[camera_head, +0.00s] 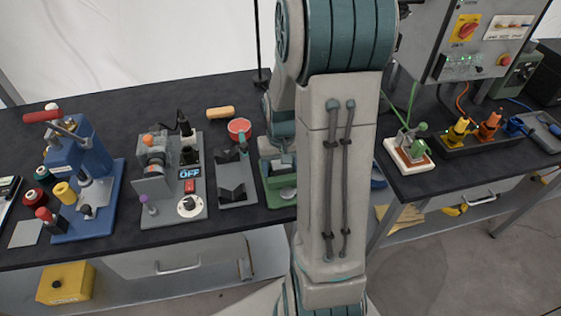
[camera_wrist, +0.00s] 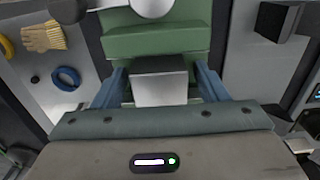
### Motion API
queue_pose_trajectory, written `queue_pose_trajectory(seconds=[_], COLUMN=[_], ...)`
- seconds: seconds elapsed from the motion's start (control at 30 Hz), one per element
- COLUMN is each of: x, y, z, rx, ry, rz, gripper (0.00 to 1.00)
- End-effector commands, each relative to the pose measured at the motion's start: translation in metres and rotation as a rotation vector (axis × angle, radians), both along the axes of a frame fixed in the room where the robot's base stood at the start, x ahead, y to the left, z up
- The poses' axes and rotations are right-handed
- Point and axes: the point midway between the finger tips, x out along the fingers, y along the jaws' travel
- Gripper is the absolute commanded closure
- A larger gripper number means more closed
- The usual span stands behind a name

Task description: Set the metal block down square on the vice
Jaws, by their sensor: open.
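The metal block (camera_wrist: 160,88), grey with a bright near face, lies between the two blue fingers of my gripper (camera_wrist: 161,74) in the wrist view. The fingers are open, one on each side of the block, with a narrow gap visible at the left. The green vice (camera_wrist: 150,42) is directly beyond the block and around it. In the head view the green vice (camera_head: 281,190) stands on the bench, partly hidden behind my arm. My gripper is largely hidden there. How squarely the block bears on the vice, and its underside, cannot be seen.
A grey plate with dark V-shaped blocks (camera_head: 232,185) stands just left of the vice. A red round tin (camera_head: 239,128) and an orange cylinder (camera_head: 220,112) lie behind it. A motor test stand (camera_head: 172,175) and a blue press (camera_head: 82,180) are further left on the dark bench (camera_head: 110,110).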

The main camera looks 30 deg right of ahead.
Motion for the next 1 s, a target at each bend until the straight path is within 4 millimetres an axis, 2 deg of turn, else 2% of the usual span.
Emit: queue_pose_trajectory(seconds=[0.17, 0.5, 0.6, 0.77, 0.87, 1.0], x=[0.001, 0.001, 0.001, 0.0, -0.003, -0.019], y=[-0.001, 0.0, 0.0, 0.0, 0.005, 0.029], z=[0.016, 0.087, 0.103, 0.12, 0.126, 0.141], rx=[-0.002, -0.002, -0.001, -0.001, -0.003, -0.019], ry=[-0.005, -0.006, -0.005, -0.003, -0.008, -0.048], rz=[0.0, 0.0, 0.001, 0.001, 0.01, 0.055], gripper=[0.33, 0.33, 0.33, 0.33, 0.33, 0.33])
